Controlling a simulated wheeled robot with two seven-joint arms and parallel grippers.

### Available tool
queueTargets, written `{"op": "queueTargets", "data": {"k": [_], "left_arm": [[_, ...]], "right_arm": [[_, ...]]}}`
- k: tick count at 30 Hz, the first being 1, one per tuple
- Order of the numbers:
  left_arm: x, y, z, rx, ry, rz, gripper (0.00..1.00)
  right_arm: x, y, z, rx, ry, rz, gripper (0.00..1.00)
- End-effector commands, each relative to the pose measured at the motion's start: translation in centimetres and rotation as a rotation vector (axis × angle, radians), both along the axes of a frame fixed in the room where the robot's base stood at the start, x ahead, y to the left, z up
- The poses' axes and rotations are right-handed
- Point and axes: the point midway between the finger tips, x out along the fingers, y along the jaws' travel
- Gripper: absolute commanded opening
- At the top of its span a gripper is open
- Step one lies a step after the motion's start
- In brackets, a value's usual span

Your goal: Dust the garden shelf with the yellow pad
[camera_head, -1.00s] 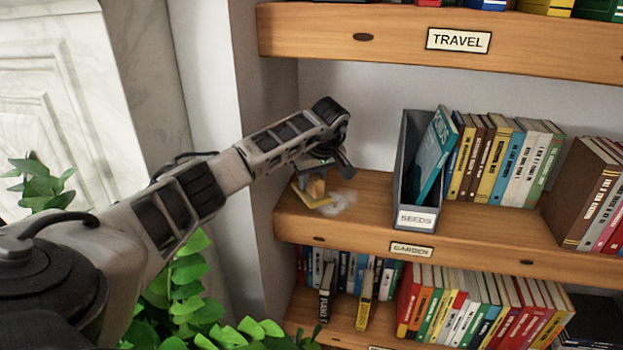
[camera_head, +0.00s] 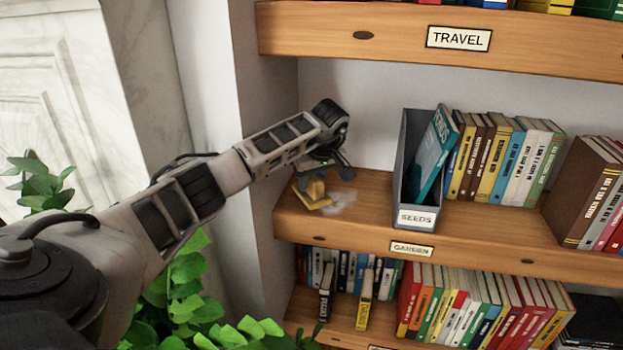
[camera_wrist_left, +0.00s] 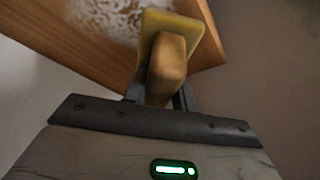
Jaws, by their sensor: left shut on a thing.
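My left gripper (camera_head: 322,180) reaches in from the left to the left end of the garden shelf (camera_head: 480,226). It is shut on the yellow pad (camera_head: 312,199), by the pad's tan block handle. The pad is at the shelf's surface, near the left end; I cannot tell if it presses on the wood. A pale dust patch (camera_head: 343,200) lies just right of the pad. In the left wrist view the yellow pad (camera_wrist_left: 183,30) is ahead of the jaws, and the whitish dust (camera_wrist_left: 105,14) lies on the wood beside it. My right gripper is not in view.
A grey SEEDS box (camera_head: 402,180) holding a teal book stands right of the dust. Upright books (camera_head: 507,160) fill the shelf beyond it. The travel shelf (camera_head: 540,48) is above, a lower book shelf below. A leafy plant (camera_head: 185,290) is below my arm.

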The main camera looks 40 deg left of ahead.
Motion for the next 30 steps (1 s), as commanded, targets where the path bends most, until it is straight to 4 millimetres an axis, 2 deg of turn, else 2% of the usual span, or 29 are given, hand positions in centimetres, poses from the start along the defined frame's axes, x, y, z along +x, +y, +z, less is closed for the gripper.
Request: {"op": "queueTargets", "data": {"k": [23, 30], "left_arm": [[0.0, 0.0, -1.6, 0.0, 0.0, 0.0, 0.04], [0.3, -0.6, -1.4, -0.001, 0.001, -0.001, 0.04]], "right_arm": [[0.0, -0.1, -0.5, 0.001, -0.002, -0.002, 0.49], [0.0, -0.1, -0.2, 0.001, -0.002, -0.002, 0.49]]}}
